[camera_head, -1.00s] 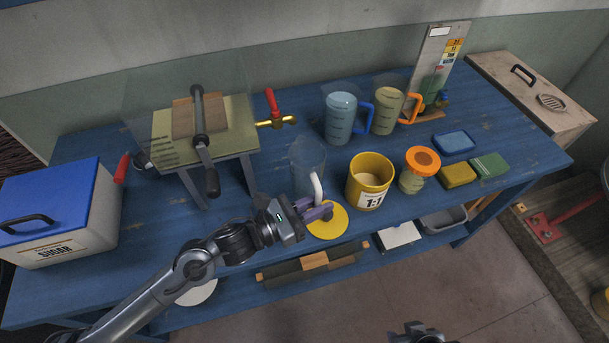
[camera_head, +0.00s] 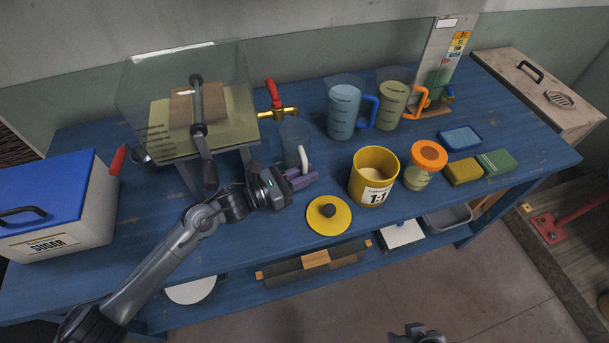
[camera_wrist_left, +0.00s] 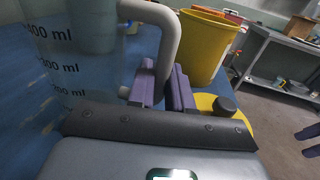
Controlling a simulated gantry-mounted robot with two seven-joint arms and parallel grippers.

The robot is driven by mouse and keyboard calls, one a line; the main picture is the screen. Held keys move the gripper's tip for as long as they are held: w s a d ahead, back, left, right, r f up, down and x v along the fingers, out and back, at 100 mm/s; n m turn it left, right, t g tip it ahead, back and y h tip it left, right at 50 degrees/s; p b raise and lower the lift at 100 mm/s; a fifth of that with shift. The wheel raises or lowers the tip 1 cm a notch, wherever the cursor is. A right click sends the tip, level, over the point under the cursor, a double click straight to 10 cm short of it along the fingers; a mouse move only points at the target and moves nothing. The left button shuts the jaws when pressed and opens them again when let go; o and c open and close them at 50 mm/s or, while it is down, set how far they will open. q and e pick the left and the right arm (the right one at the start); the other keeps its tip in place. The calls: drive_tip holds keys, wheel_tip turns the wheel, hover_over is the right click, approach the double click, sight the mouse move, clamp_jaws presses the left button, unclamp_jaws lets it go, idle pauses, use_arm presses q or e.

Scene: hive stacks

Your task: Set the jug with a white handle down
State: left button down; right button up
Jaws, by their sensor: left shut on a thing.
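The clear jug (camera_head: 296,132) with a white handle (camera_head: 303,158) is at the middle of the blue bench, near the valve. It looks upright and empty in the head view. My left gripper (camera_head: 302,178) is shut on the white handle, on the jug's near side. In the left wrist view the purple fingers (camera_wrist_left: 163,88) close around the handle (camera_wrist_left: 165,40), beside the jug's marked wall (camera_wrist_left: 75,60). The jug's base is hidden, so I cannot tell if it touches the bench. My right gripper (camera_head: 415,332) is low at the bottom edge; its purple fingers look apart in the wrist view (camera_wrist_left: 308,143).
A yellow lid (camera_head: 328,216) and a yellow tub (camera_head: 373,178) stand right of the jug. A blue-handled jug (camera_head: 343,108) and an orange-handled jug (camera_head: 388,100) stand behind. A glass-sided press (camera_head: 185,105) and a red-handled valve (camera_head: 275,105) are close by. Bare bench (camera_head: 250,245) lies in front.

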use_arm(q)
drive_tip(key=shift+f, duration=0.1)
drive_tip(key=shift+f, duration=0.1)
drive_tip(key=c, duration=1)
unclamp_jaws()
drive_tip(key=shift+c, duration=0.2)
drive_tip(key=shift+r, duration=0.25)
drive_tip(key=p+v, duration=0.1)
drive_tip(key=v, duration=1.1)
drive_tip(key=shift+f+p, duration=0.1)
drive_tip(key=shift+p, duration=0.2)
